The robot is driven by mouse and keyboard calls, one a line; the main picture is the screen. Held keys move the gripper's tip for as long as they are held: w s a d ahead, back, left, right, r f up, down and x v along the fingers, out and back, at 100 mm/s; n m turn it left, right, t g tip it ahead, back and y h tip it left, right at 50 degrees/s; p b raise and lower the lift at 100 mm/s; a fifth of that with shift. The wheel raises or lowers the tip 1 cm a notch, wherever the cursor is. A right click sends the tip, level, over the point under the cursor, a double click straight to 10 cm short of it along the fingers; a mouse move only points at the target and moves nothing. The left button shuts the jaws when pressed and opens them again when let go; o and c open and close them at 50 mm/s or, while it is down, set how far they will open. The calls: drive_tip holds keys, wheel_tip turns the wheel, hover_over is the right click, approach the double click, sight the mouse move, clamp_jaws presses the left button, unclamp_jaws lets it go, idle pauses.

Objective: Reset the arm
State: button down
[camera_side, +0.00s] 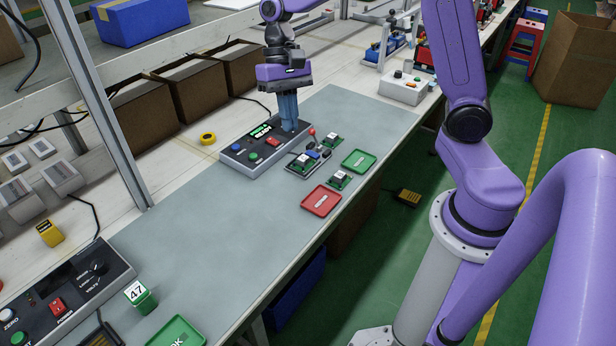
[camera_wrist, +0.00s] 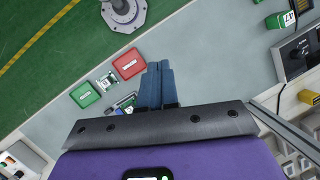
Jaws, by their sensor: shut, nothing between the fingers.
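My gripper (camera_side: 288,110) is over the far part of the grey mat, above the right end of a dark control box (camera_side: 243,155) with several buttons and a green display. Its blue fingers are together, with nothing between them. In the wrist view my gripper (camera_wrist: 158,66) points out over the bare mat. The fingers hide part of the control box in the side view. I cannot tell whether the fingertips touch the box.
Small circuit boards (camera_side: 303,163), a red tray (camera_side: 321,201) and a green tray (camera_side: 359,160) lie right of the box. A second control panel (camera_side: 66,296) and a green block marked 47 (camera_side: 140,297) stand at the near left. The mat's middle (camera_side: 215,230) is clear.

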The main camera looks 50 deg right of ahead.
drive_tip(key=s+f+n+t+h, duration=0.1)
drive_tip(key=s+n+t+h, duration=0.1)
drive_tip(key=s+n, duration=1.4)
drive_tip(key=s+t, duration=0.1)
drive_tip(key=s, duration=0.5)
drive_tip(key=shift+d+n, duration=0.2)
drive_tip(key=shift+n, duration=0.2)
